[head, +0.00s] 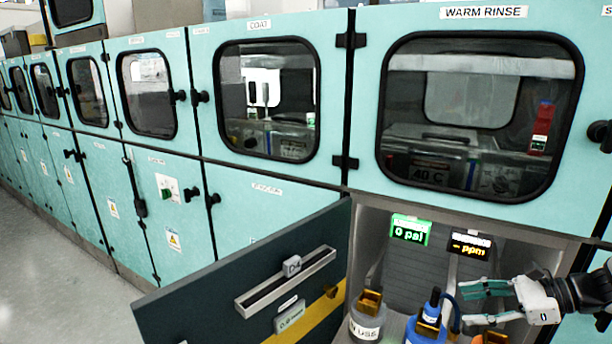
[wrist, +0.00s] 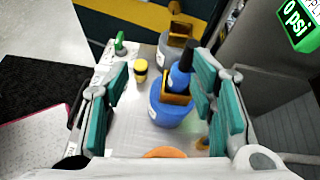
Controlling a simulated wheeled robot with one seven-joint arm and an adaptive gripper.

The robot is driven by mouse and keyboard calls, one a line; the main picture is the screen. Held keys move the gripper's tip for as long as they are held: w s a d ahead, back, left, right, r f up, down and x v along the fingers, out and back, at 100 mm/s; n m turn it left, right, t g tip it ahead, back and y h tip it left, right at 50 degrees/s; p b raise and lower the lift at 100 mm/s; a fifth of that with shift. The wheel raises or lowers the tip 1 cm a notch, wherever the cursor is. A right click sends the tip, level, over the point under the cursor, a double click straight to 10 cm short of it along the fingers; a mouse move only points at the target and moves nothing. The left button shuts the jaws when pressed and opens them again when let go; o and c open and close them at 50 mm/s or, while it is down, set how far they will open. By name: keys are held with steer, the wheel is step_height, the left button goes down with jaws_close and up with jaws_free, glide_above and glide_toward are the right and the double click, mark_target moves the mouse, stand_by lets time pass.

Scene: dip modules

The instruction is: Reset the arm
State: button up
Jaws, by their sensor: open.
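My gripper (head: 484,303) is at the lower right of the head view, in front of an open lower cabinet bay. Its teal-padded fingers are apart with nothing held between them. In the wrist view, my gripper (wrist: 160,110) shows its fingers on either side of a blue bottle (wrist: 172,102) with a dark cap. The blue bottle (head: 424,328) also shows in the head view, just left of the fingers. A clear-grey bottle (head: 366,318) with a label reading partly "N USE" stands left of it. My arm enters from the right edge.
The open dark cabinet door (head: 250,285) swings out at lower left of the bay. A green "0 psi" display (head: 410,230) and a yellow "ppm" display (head: 470,245) hang inside. A small yellow-and-black item (wrist: 141,72) stands on the tray. Open floor (head: 50,270) lies at left.

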steer(key=s+a+r+n+g+h+p, duration=0.1)
steer(key=s+a+r+n+g+h, duration=0.2)
steer(key=s+a+r+n, duration=0.35)
steer(key=s+a+r+n+g+h+p, duration=0.1)
steer(key=s+a+r+n+g+h, duration=0.15)
steer(key=a+r+n, duration=0.4)
steer(key=s+a+r+n+t+h, duration=0.1)
steer(key=s+a+r+n+h, duration=0.1)
steer(key=s, duration=0.4)
steer(key=s+a+r+n+t+h+p, duration=0.1)
steer(key=s+a+r+n+t+h, duration=0.1)
steer(key=s+n, duration=0.5)
step_height(320, 180, up, 3)
steer(key=shift+a+r+n+h, duration=0.15)
steer(key=shift+a+n+h, duration=0.15)
steer(key=shift+a+h, duration=0.7)
steer(key=shift+s+a+y, duration=0.1)
steer(key=shift+a+y, duration=0.15)
steer(key=shift+c, duration=0.2)
